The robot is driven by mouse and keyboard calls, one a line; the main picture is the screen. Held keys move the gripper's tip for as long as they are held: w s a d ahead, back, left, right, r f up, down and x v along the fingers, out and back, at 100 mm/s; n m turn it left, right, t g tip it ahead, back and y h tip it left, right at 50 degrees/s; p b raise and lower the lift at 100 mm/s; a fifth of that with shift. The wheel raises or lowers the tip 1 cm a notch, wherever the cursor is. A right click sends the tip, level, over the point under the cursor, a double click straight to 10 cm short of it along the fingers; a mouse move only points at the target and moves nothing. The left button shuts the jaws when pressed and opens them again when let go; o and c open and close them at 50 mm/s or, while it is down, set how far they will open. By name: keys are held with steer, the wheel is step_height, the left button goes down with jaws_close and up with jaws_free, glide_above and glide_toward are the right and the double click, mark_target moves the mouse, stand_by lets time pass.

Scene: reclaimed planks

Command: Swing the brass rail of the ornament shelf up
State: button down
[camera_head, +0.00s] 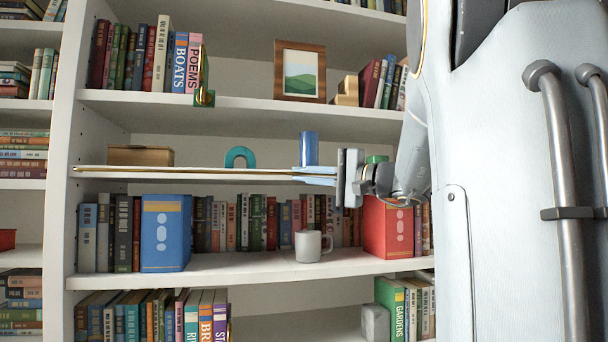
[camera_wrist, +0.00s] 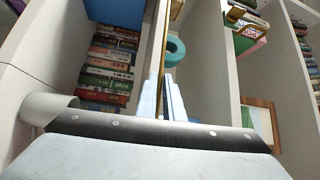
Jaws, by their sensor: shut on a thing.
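The ornament shelf (camera_head: 215,178) is the middle board of the bookcase. Its thin brass rail (camera_head: 190,170) runs level along the front edge, low at the board. In the wrist view the rail (camera_wrist: 160,45) runs up the picture from between my fingers. My gripper (camera_head: 305,175) reaches in from the right and is shut on the rail, right of the shelf's middle. Its pale blue fingers also show in the wrist view (camera_wrist: 165,100). The rail's right part is hidden behind my gripper and arm.
Below are a blue box (camera_head: 165,235), a grey mug (camera_head: 309,246), a red box (camera_head: 388,230) and books. A framed picture (camera_head: 300,72) stands above.

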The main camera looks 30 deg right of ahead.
steer(key=shift+r, duration=0.25)
steer(key=r+m+g+p, duration=0.1)
steer(key=p, duration=0.2)
steer(key=r+m+g+h+p, duration=0.1)
steer(key=m+g+p, duration=0.1)
steer(key=p, duration=0.1)
steer(key=w+r+m+g+p, duration=0.1)
steer(key=g+p, duration=0.1)
steer(key=p, duration=0.1)
steer(key=shift+d+r+m+h+p, duration=0.15)
steer(key=shift+d+m+h+p, duration=0.05)
steer(key=shift+m+h+p, duration=0.2)
steer(key=shift+w+d+r+m+g, duration=0.15)
steer(key=shift+w+m+g, duration=0.15)
steer(key=shift+g, duration=0.25)
steer(key=shift+w+a+r+m+g, duration=0.1)
steer(key=shift+w+m+g, duration=0.15)
steer(key=shift+g, duration=0.3)
steer(key=c, duration=1.9)
jaws_free()
